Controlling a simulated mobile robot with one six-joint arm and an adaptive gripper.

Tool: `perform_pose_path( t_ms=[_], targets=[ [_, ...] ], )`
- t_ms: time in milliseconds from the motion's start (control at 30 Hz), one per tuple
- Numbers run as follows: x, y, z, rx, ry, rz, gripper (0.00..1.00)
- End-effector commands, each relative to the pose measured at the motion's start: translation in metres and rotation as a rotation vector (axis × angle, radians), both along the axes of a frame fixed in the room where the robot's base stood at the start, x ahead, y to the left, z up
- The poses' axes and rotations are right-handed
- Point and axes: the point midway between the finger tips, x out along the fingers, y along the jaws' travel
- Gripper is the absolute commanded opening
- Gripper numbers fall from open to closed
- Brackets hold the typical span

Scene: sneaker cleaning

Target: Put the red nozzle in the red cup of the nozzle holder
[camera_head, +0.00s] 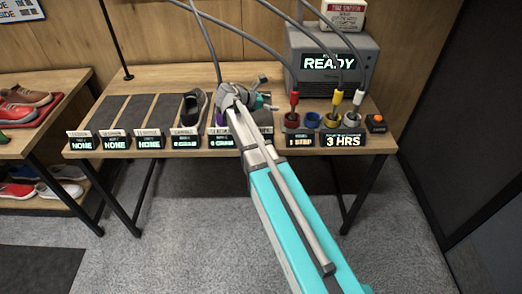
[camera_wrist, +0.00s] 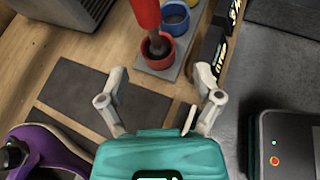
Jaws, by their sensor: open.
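The red nozzle (camera_head: 294,102) stands upright at the red cup (camera_head: 291,121) of the nozzle holder on the table. In the wrist view the red nozzle (camera_wrist: 147,12) has its dark lower end inside the mouth of the red cup (camera_wrist: 159,63). My gripper (camera_wrist: 162,78) is open and empty, with its fingers spread short of the nozzle and apart from it. In the head view my gripper (camera_head: 262,101) is left of the red cup, partly hidden by my arm.
The blue cup (camera_head: 312,120) is empty beside the red one. A yellow nozzle (camera_head: 336,98) and a white nozzle (camera_head: 358,100) stand to the right. The grey READY machine (camera_head: 325,75) is behind. A dark shoe (camera_head: 193,106) and a purple shoe (camera_wrist: 45,150) are near my gripper.

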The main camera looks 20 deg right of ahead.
Motion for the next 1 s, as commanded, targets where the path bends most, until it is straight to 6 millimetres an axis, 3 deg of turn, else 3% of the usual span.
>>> perform_pose_path(
  t_ms=[267,600,800,1000],
  targets=[
    [-0.059,0.011,-0.039,0.296,-0.253,-0.223,0.83],
    [-0.139,0.050,-0.084,0.696,-0.561,-0.705,0.83],
    [-0.184,0.082,-0.099,0.871,-0.678,-1.050,0.83],
    [-0.214,0.108,-0.104,0.965,-0.731,-1.337,0.83]
  ],
)
